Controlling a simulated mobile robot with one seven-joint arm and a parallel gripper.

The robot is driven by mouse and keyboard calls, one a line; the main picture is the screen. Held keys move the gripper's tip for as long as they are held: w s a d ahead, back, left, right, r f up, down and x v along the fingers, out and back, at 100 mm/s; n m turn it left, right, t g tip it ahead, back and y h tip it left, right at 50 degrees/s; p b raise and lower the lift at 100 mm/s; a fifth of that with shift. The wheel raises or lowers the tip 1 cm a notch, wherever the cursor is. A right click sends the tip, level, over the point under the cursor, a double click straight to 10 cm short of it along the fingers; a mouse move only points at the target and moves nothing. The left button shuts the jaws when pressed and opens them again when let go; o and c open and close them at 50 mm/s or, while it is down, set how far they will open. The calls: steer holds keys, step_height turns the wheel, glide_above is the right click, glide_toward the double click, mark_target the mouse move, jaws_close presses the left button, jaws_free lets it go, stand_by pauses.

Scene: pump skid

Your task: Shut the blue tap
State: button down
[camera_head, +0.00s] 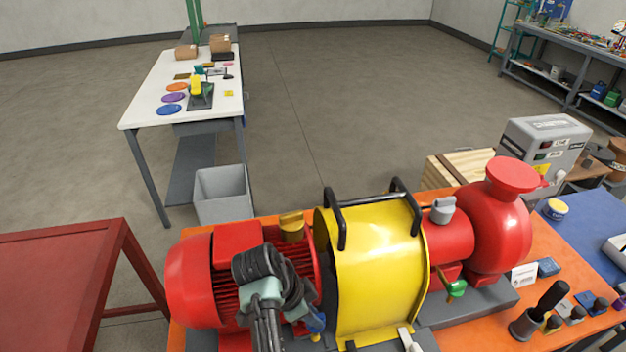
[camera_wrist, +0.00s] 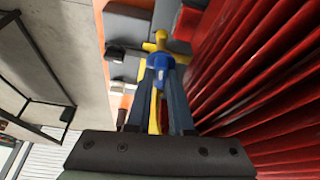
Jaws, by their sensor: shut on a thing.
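The blue tap (camera_wrist: 159,62) is in the middle of the wrist view, between the tips of my two dark fingers. A yellow part (camera_wrist: 155,40) shows just beyond it and more yellow runs between the fingers. My gripper (camera_wrist: 158,78) is shut on the blue tap. In the head view a small piece of the blue tap (camera_head: 316,321) shows low beside the red motor (camera_head: 195,280), mostly hidden by my arm. The tap's exact angle is hard to tell.
The ribbed motor side (camera_wrist: 260,70) is close to the right of my fingers. A yellow guard (camera_head: 375,265) with black handles stands right of my arm. Open floor lies behind the skid.

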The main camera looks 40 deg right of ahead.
steer(key=shift+w+m+g+b, duration=0.1)
steer(key=shift+m+g+b, duration=0.2)
steer(key=shift+m+b, duration=0.4)
steer(key=shift+m, duration=0.3)
steer(key=c, duration=0.8)
jaws_free()
steer(key=shift+r, duration=0.1)
